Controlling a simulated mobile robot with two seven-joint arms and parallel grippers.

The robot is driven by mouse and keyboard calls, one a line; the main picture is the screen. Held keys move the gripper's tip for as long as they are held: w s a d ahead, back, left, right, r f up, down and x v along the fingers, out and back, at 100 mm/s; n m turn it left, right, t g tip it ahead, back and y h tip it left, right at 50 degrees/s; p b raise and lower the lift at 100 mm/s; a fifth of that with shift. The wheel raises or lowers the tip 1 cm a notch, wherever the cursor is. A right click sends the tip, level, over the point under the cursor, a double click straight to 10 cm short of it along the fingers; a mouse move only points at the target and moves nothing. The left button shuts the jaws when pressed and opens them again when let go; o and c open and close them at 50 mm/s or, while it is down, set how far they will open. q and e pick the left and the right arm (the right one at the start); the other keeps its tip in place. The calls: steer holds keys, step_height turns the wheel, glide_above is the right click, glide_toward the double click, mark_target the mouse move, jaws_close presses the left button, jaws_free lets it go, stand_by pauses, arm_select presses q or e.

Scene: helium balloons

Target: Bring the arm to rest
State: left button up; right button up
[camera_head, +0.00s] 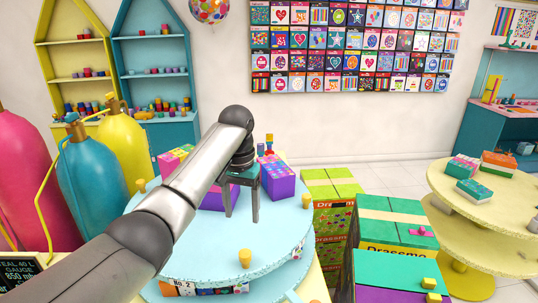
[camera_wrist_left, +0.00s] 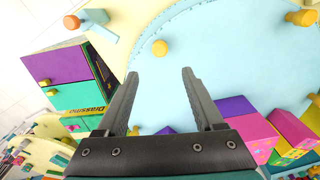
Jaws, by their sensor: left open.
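My left arm (camera_head: 180,190) reaches in from the lower left over a round light-blue table (camera_head: 285,235). My left gripper (camera_head: 242,217) is at its end, pointing down above the table top. Its two dark fingers are apart with nothing between them. In the left wrist view the open fingers (camera_wrist_left: 160,73) show against the bare pale-blue table top (camera_wrist_left: 230,55). A small orange-yellow peg (camera_head: 245,257) stands on the table in front of the gripper. My right gripper is not in view.
Purple boxes with colourful tops (camera_head: 277,178) stand on the table behind the gripper. Pink, teal and yellow gas cylinders (camera_head: 85,180) stand at left. Stacked green and purple crates (camera_head: 395,240) stand right of the table, and a cream round table (camera_head: 485,230) is further right.

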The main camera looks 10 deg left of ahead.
arm_select(q)
steer(key=s+d+f+m+t, duration=0.1)
steer(key=s+d+f, duration=0.2)
steer(key=s+f, duration=0.45)
steer(key=s+d+f+m, duration=0.1)
steer(key=s+d+f, duration=0.2)
steer(key=s+f, duration=0.45)
steer(key=s+a+f+t, duration=0.1)
steer(key=s+a+t, duration=0.25)
steer(key=s, duration=1.35)
steer(key=s+f+g+b, duration=0.25)
steer(key=f+b, duration=1.05)
steer(key=f, duration=2.3)
steer(key=s+a+f+b, duration=0.1)
steer(key=s+f+b, duration=0.4)
steer(key=f, duration=0.7)
steer(key=s+a+f+g+b, duration=0.1)
steer(key=s+f+b, duration=0.5)
steer(key=s+f, duration=0.4)
steer(key=shift+s+a+f, duration=0.3)
steer(key=shift+a+f, duration=0.1)
steer(key=shift+f, duration=0.45)
